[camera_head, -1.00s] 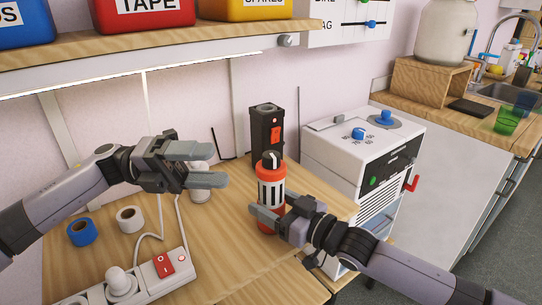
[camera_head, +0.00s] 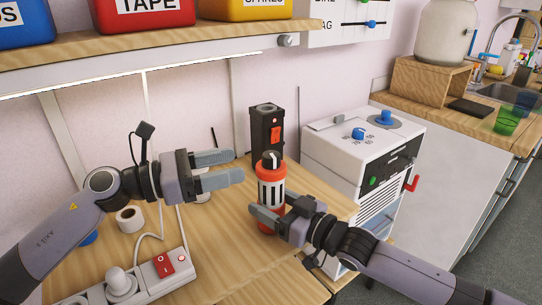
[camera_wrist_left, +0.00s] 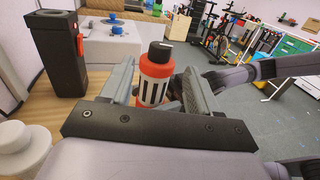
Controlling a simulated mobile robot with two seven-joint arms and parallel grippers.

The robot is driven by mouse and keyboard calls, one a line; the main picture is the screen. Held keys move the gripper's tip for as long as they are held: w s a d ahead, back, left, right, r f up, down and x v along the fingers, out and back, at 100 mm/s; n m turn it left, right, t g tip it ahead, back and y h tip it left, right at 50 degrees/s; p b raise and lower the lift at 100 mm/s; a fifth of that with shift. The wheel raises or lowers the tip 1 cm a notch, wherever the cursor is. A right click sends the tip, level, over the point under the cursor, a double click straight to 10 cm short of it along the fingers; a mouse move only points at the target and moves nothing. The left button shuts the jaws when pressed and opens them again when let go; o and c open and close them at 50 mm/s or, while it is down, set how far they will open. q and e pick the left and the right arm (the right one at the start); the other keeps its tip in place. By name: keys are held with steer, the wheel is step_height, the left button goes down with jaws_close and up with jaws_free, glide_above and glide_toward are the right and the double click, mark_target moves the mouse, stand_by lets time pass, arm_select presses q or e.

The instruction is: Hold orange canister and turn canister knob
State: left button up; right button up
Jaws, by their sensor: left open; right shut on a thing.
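The orange canister (camera_head: 271,197) stands upright on the wooden table, with a striped white middle and a black knob (camera_head: 271,158) on top. My right gripper (camera_head: 268,216) is shut on its lower body from the right. My left gripper (camera_head: 230,168) is open, to the left of the canister and near knob height. In the left wrist view the canister (camera_wrist_left: 154,83) and its black knob (camera_wrist_left: 160,52) show between and beyond the open fingers (camera_wrist_left: 157,88). Whether the left fingers touch it cannot be told, but the head view shows a gap.
A black device (camera_head: 267,127) with an orange switch stands just behind the canister. A white power strip (camera_head: 130,280), a white tape roll (camera_head: 130,219) and a partly hidden blue roll lie on the left. A white machine (camera_head: 362,160) stands to the right.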

mark_target(271, 154)
arm_select(q)
steer(key=x, duration=0.9)
steer(key=c, duration=1)
